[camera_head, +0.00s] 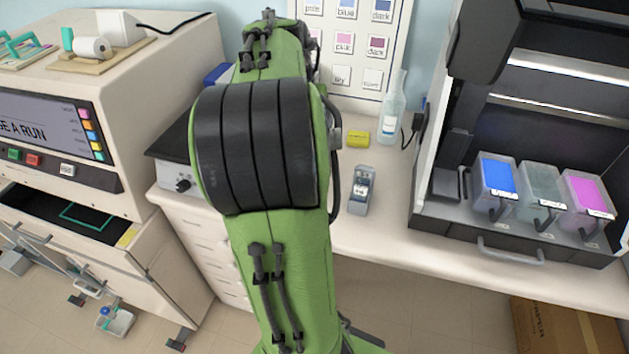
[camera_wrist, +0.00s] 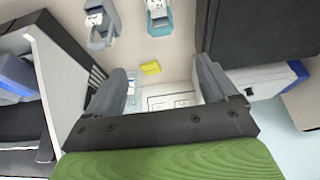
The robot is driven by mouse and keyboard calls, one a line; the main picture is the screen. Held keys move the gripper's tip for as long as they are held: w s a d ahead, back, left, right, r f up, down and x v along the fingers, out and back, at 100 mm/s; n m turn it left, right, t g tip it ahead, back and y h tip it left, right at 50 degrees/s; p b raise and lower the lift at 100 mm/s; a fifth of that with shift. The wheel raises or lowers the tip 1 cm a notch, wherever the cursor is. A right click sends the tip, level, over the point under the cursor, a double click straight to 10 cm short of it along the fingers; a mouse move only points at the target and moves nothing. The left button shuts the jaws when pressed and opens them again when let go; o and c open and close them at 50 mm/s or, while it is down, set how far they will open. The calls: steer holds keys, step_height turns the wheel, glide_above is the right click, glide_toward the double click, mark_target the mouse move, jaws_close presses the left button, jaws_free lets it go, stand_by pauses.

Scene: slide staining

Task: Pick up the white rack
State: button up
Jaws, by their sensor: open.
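I cannot make out for sure which thing is the white rack. A small grey holder with whitish parts (camera_head: 361,190) stands on the counter right of my arm; a like holder shows at the top of the wrist view (camera_wrist: 101,26). Beside it there is a teal-and-white holder (camera_wrist: 158,18), not seen in the head view, where my arm covers part of the counter. My gripper (camera_wrist: 163,85) is open, with nothing between its fingers, apart from both holders. My arm hides it in the head view.
A yellow block (camera_head: 358,138) and a clear bottle (camera_head: 393,108) stand behind the grey holder. The stainer with blue, grey and pink tubs (camera_head: 497,190) is at the right. A label board (camera_head: 358,60) stands at the back. Counter around the grey holder is clear.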

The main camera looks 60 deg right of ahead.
steer(key=b+x, duration=0.1)
steer(key=x, duration=0.4)
steer(key=b+x, duration=0.1)
steer(key=x, duration=0.4)
steer(key=b+x, duration=0.1)
steer(key=x, duration=0.4)
steer(key=shift+w+a, duration=0.15)
steer(key=shift+a, duration=0.25)
steer(key=shift+c, duration=0.3)
steer(key=shift+r, duration=0.1)
steer(key=c, duration=1.4)
